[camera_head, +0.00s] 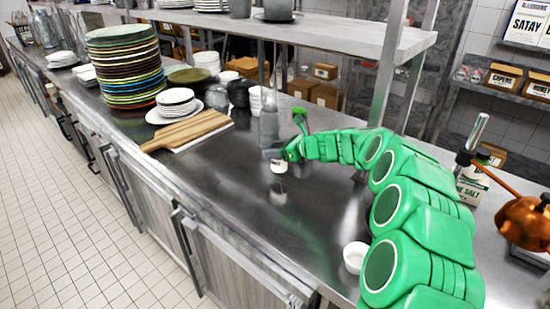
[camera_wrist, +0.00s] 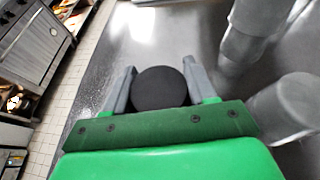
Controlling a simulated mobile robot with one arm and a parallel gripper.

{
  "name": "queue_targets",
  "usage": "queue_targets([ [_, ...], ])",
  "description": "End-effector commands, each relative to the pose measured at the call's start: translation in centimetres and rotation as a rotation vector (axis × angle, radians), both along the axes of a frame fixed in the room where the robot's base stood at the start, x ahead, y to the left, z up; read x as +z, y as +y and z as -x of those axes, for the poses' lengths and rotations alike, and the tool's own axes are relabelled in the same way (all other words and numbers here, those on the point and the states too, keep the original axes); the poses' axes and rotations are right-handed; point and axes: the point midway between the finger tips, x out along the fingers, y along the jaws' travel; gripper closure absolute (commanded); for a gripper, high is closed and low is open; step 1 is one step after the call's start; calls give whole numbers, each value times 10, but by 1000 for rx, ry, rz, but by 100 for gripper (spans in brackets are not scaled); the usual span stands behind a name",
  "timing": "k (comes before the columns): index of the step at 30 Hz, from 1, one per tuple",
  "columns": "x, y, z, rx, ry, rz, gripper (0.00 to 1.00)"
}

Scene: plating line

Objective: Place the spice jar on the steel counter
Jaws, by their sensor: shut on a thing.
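The spice jar (camera_wrist: 160,90) shows in the wrist view as a round black lid between the two grey fingers of my gripper (camera_wrist: 159,76). My gripper is shut on it. In the head view my gripper (camera_head: 275,154) is over the middle of the steel counter (camera_head: 240,185), at the end of my green arm. A small pale part of the jar (camera_head: 278,166) shows below the fingers, with a reflection in the steel under it. I cannot tell whether its base touches the counter. The jar's sides are mostly hidden.
Grey metal cylinders (camera_wrist: 285,105) stand close to the right of my gripper. A wooden board (camera_head: 187,130), stacked plates (camera_head: 125,65) and white plates (camera_head: 176,103) are at left. A white bowl (camera_head: 355,257) stands near the front edge.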

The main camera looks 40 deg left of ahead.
Motion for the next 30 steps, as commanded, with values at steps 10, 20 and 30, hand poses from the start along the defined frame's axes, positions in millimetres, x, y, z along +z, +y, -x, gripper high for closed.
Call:
queue_targets([
  [10,-9,6,-4,2,1,-1,96],
  [20,-39,6,-4,1,2,-1,96],
  [30,-41,6,-4,1,1,-1,35],
])
